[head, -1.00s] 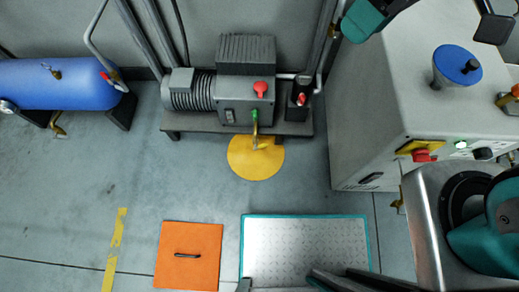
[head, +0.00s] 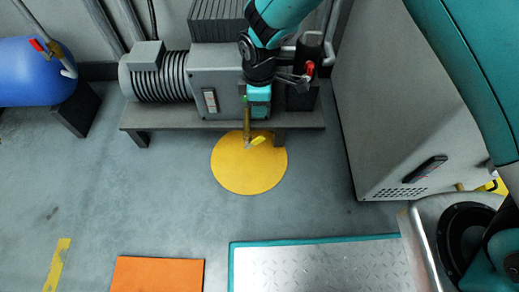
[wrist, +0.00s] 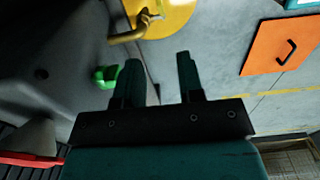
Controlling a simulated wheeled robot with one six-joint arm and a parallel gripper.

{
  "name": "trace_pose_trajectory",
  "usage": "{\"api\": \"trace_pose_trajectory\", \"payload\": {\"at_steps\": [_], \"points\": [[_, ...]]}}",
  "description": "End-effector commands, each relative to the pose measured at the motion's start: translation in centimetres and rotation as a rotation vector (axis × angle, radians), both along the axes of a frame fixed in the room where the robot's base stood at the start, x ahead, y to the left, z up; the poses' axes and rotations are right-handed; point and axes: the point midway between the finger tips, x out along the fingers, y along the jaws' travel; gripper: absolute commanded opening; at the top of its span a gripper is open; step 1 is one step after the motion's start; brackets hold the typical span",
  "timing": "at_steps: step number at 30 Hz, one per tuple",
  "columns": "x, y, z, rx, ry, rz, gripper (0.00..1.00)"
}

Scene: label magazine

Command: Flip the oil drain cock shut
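The drain cock is a brass pipe (head: 247,125) coming down from the pump's front, with a small yellow lever (head: 258,140) at its lower end over a round yellow floor patch. In the wrist view its bent brass pipe (wrist: 128,38) shows at the top, ahead of my fingers. A green fitting (wrist: 107,76) lies to the left of my left finger. My gripper (wrist: 158,60) is open with nothing between its fingers. In the head view my gripper (head: 259,100) is in front of the pump, over the upper pipe; its fingertips are not clear there.
The grey pump (head: 215,80) stands on a low bench (head: 180,120). A red-handled fitting (head: 310,68) is close to the right of my arm. A grey cabinet (head: 390,130) stands at right, a blue tank (head: 35,75) at left.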

Motion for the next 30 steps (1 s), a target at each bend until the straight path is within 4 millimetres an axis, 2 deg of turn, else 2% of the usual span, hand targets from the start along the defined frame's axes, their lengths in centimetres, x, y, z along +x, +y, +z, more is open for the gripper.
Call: {"api": "trace_pose_trajectory", "payload": {"at_steps": [8,21,25,30], "points": [[0.0,0.0,-4.4,-0.005,0.000,0.009,0.35],[0.0,0.0,-14.4,-0.004,0.000,0.008,0.35],[0.0,0.1,-16.4,-0.003,-0.001,0.008,0.35],[0.0,0.1,-17.7,-0.003,-0.001,0.008,0.35]]}}
